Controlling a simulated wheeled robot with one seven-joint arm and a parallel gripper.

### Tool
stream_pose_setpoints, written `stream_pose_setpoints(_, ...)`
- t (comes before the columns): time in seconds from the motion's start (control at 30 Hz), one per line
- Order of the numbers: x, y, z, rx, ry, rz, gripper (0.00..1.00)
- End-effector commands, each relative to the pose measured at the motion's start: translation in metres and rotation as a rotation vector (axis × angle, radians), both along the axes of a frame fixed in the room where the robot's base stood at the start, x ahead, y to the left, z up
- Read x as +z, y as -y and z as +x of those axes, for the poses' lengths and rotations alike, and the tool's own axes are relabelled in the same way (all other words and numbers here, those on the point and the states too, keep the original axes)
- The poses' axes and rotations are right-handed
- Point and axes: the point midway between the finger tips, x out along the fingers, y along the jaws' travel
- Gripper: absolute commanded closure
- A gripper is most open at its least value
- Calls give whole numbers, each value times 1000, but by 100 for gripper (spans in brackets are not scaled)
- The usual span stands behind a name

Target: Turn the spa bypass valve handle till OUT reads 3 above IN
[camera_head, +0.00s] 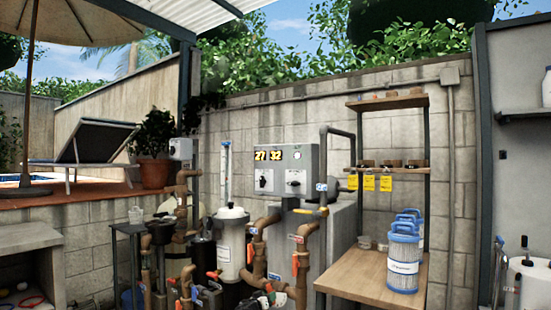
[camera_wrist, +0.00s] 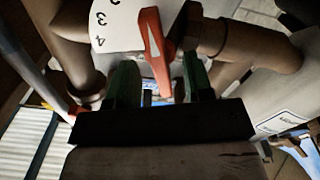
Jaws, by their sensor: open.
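In the wrist view, an orange valve handle (camera_wrist: 152,45) lies between the two green fingers of my gripper (camera_wrist: 158,78). The fingers are open, with a gap on each side of the handle; I cannot tell whether either touches it. A white dial plate (camera_wrist: 112,20) behind the handle shows 4, 3 and 2. In the head view, a grey control panel (camera_head: 288,172) shows 27 on the left and 32 on the right in yellow digits. Their IN and OUT labels are too small to read. My gripper is not clear in the head view.
Brown pipes (camera_wrist: 213,38) run close beside the fingers. The head view shows several orange handles, one on a pipe at the right (camera_head: 295,264), and a white filter tank (camera_head: 231,245). A wooden bench (camera_head: 350,283) carries blue-and-white cartridges (camera_head: 403,262).

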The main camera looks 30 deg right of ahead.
Motion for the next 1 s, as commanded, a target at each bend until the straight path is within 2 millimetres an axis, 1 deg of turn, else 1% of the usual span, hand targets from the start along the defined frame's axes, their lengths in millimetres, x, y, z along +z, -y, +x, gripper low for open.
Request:
stream_pose_setpoints(0.17, 0, -12, -6, 1, -1, 0, 53)
stream_pose_setpoints(0.6, 0, -60, -26, 1, 0, 0, 53)
stream_pose_setpoints(0.7, 0, -64, -27, 0, 0, 0, 53)
stream_pose_setpoints(1.0, 0, -64, -27, 0, 0, 0, 53)
